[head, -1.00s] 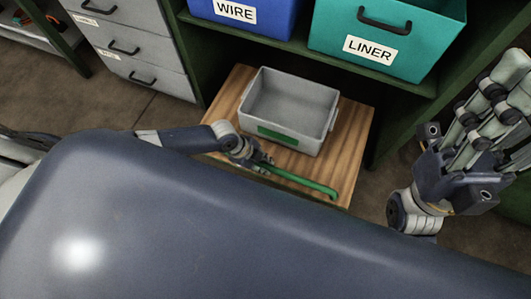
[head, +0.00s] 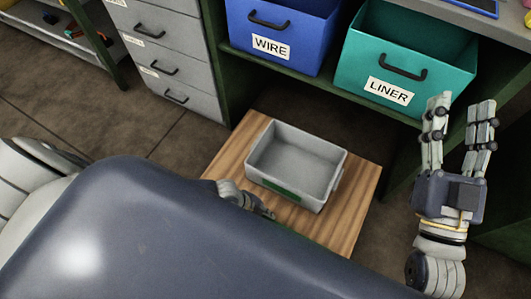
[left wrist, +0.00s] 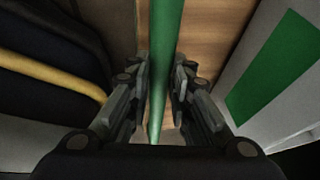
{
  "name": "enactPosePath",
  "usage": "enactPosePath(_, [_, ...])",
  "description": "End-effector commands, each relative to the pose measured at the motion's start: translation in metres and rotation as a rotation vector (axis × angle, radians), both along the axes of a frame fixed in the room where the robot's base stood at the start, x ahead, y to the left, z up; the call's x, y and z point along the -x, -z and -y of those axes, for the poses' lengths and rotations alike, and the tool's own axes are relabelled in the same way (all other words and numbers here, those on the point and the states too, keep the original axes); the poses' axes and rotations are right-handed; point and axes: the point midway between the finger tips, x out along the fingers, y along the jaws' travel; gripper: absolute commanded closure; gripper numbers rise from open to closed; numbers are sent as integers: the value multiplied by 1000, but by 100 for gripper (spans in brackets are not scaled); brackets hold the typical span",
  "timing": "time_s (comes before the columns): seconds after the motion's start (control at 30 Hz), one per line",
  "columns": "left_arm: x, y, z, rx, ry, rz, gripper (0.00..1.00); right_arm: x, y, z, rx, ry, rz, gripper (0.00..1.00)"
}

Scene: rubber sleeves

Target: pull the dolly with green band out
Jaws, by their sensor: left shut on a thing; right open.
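The dolly is a wooden board (head: 345,220) on the floor in front of the shelf. It carries a grey bin (head: 335,165) with a green band (head: 282,187) on its near side. My left gripper (head: 264,212) is at the dolly's near edge, partly hidden behind my body. In the left wrist view its fingers (left wrist: 158,85) are shut around the green handle bar (left wrist: 165,40); the green band (left wrist: 275,65) shows to the right. In the head view the bar is mostly hidden. My right gripper (head: 461,110) is open and empty, fingers upward, right of the dolly.
Above and behind stand a blue WIRE bin (head: 290,25) and a teal LINER bin (head: 400,55) on the green shelf (head: 325,85). A grey drawer cabinet (head: 172,45) is at the left. Bare floor (head: 130,120) lies left of the dolly.

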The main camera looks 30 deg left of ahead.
Motion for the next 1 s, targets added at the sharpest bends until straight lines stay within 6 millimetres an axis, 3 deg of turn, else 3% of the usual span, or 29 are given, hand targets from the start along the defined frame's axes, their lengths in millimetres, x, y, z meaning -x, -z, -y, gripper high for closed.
enactPosePath(0.47, [3,0,1,2,0,0,100,-3,7,0,11,3,-36,54])
enactPosePath(0.5, [3,0,1,2,0,0,78,-3,7,0,11,3,-36,54])
enactPosePath(0.6, [3,0,1,2,0,0,60,-3,7,0,10,3,-36,54])
enactPosePath(1.0, [3,-3,-1,1,1,1,60,-3,7,0,11,2,-35,54])
